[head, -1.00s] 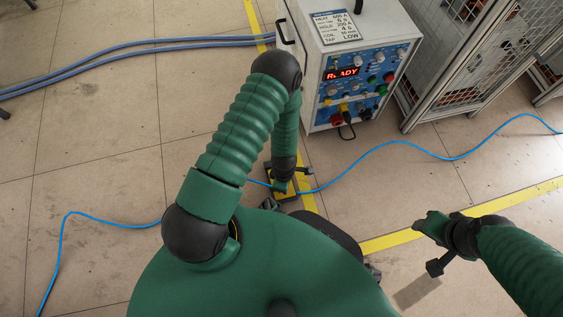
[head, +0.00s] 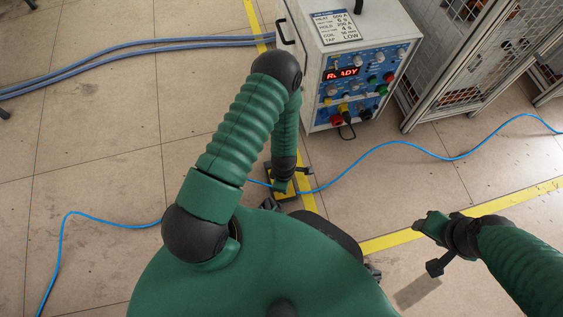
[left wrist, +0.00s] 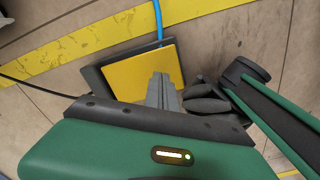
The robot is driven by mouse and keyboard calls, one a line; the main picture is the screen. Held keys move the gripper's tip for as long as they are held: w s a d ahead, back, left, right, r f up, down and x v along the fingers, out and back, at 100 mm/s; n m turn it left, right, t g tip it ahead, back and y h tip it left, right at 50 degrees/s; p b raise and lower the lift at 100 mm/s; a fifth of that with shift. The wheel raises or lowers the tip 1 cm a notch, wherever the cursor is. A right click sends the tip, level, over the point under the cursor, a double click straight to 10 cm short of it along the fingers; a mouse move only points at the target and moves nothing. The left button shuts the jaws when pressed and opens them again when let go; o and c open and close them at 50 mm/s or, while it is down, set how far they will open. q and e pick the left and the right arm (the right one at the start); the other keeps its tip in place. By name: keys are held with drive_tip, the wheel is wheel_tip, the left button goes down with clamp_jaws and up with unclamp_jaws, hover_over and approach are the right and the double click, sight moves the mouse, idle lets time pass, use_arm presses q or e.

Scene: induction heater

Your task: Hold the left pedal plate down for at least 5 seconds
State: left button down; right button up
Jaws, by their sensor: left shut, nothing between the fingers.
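The yellow pedal plate (left wrist: 140,72) sits in its dark base on the floor in the left wrist view. In the head view the pedal (head: 284,195) is mostly hidden under my left arm. My left gripper (left wrist: 162,78) is shut and empty. Its fingertips overlap the yellow plate in the left wrist view, but whether they press it down cannot be told. In the head view my left gripper (head: 281,186) is low at the pedal. My right gripper (head: 425,222) is far to the right, above the floor, away from the pedal, and its finger opening is unclear.
The induction heater (head: 352,75) stands behind the pedal, its red display (head: 342,74) reading READY. A blue cable (head: 400,142) runs across the floor. Wire cages (head: 470,60) stand at the right back. Yellow floor lines (head: 395,240) pass nearby. Thick blue hoses (head: 130,47) lie at the left.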

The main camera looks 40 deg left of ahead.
use_arm(q)
drive_tip(key=shift+f+b, duration=0.8)
drive_tip(key=shift+f, duration=0.45)
drive_tip(key=shift+r, duration=0.1)
idle(5.4)
wheel_tip(320, 180, up, 9)
drive_tip(key=p, duration=0.9)
